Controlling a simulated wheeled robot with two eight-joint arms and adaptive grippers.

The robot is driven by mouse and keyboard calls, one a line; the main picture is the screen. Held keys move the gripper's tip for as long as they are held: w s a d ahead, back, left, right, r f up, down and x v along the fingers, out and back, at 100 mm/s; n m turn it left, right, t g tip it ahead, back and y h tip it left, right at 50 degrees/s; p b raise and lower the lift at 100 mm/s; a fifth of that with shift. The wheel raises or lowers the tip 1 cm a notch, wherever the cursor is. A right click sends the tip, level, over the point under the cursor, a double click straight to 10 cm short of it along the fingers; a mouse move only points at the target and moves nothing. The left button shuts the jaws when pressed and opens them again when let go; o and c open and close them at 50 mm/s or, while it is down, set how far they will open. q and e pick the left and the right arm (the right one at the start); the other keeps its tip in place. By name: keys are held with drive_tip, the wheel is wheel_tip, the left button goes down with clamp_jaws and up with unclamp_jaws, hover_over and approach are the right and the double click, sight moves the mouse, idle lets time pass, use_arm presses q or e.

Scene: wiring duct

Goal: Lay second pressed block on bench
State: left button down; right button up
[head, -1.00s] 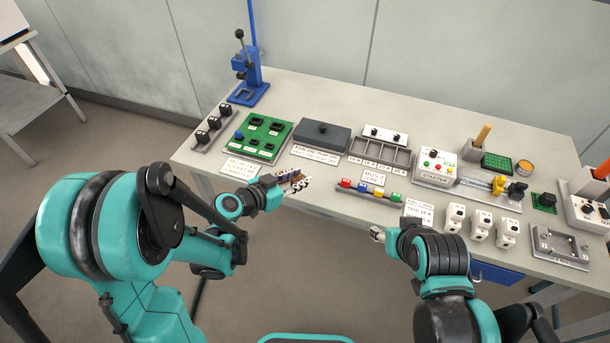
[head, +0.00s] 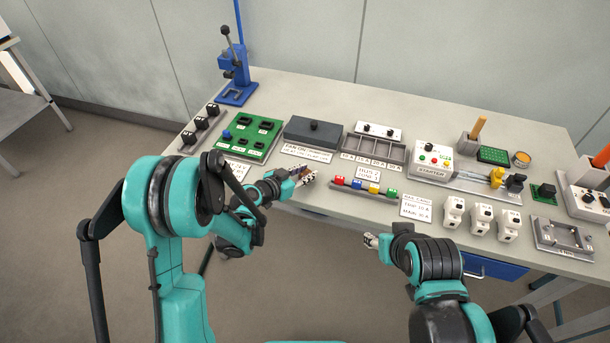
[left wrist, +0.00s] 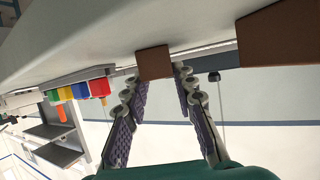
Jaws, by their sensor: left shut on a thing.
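My left gripper (head: 305,175) is over the front edge of the bench (head: 420,112), just left of the coloured blocks. It is shut on a small piece, probably the block, largely hidden by the fingers in the head view. In the left wrist view a plain brown shape (left wrist: 153,62) shows between the purple-padded fingertips (left wrist: 158,88); I cannot tell whether it is the held piece. My right gripper (head: 371,241) is low in front of the bench; its jaws are too small to read.
A rail with red, blue, yellow and green blocks (head: 366,188) lies right of my left gripper. Behind stand a grey box (head: 317,132), a green board (head: 250,137) and a blue press (head: 236,80). Bare bench lies along the back.

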use_arm(q)
drive_tip(key=shift+s, duration=0.1)
drive_tip(key=c, duration=1.2)
unclamp_jaws()
drive_tip(key=s+a+r+n+g+y, duration=0.1)
drive_tip(key=s+a+r+n+y, duration=0.1)
drive_tip(key=s+a, duration=0.4)
drive_tip(key=s+a+r+n+g+y+p, duration=0.1)
drive_tip(key=s+a+r+n+y, duration=0.2)
drive_tip(key=s, duration=1)
drive_tip(key=s+a+r+n+g+y+p, duration=0.1)
drive_tip(key=s+a+r+n+y, duration=0.2)
drive_tip(key=s+a+r, duration=0.5)
drive_tip(key=shift+s+a+y, duration=0.4)
drive_tip(key=shift+s+y, duration=0.1)
drive_tip(key=shift+s, duration=0.25)
